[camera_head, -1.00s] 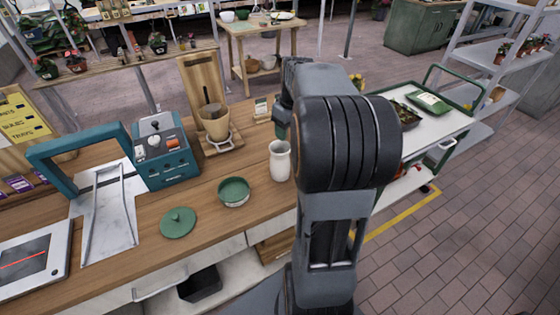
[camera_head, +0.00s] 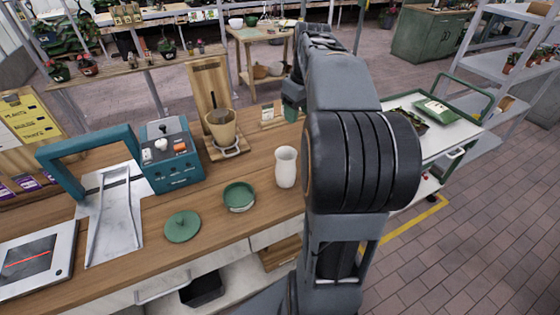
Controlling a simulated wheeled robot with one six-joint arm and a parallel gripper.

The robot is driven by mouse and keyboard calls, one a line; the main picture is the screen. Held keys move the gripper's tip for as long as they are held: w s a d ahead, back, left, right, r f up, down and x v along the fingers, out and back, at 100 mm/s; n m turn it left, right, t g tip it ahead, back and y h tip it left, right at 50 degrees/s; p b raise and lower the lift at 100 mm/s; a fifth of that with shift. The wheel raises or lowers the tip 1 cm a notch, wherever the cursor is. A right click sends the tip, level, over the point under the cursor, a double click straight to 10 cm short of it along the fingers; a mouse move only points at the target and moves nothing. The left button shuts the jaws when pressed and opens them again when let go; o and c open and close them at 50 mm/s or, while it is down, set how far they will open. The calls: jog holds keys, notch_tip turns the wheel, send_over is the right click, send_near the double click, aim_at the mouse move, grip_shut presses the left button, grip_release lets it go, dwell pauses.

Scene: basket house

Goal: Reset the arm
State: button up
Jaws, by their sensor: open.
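My arm rises at the right of the middle in the head view, its large dark elbow in front of the bench's right end. Its upper link points up and away from me. I cannot make out gripper fingers at its far end, so my gripper is hidden or out of sight. Nothing held shows. A white jar (camera_head: 286,167) stands upright on the wooden bench (camera_head: 215,215), just left of my arm. A green bowl (camera_head: 239,197) and a round green lid (camera_head: 182,227) lie apart to its left.
A teal device (camera_head: 170,160), a wooden stand with a tan pot (camera_head: 221,127) and a teal press frame (camera_head: 85,160) are on the bench. A green cup (camera_head: 291,112) sits partly behind my arm. A trolley (camera_head: 455,140) with trays stands right. Brick floor (camera_head: 470,250) is clear at lower right.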

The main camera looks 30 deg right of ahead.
jog(key=s+a+f+t, duration=0.1)
jog(key=s+a+f, duration=0.2)
jog(key=a, duration=0.4)
jog(key=s+a+f+m+t, duration=0.1)
jog(key=s+a+f, duration=0.2)
jog(key=a, duration=0.4)
jog(key=s+a+f, duration=0.4)
jog(key=a, duration=0.2)
jog(key=shift+s+a+t, duration=0.15)
jog(key=shift+a+t, duration=0.25)
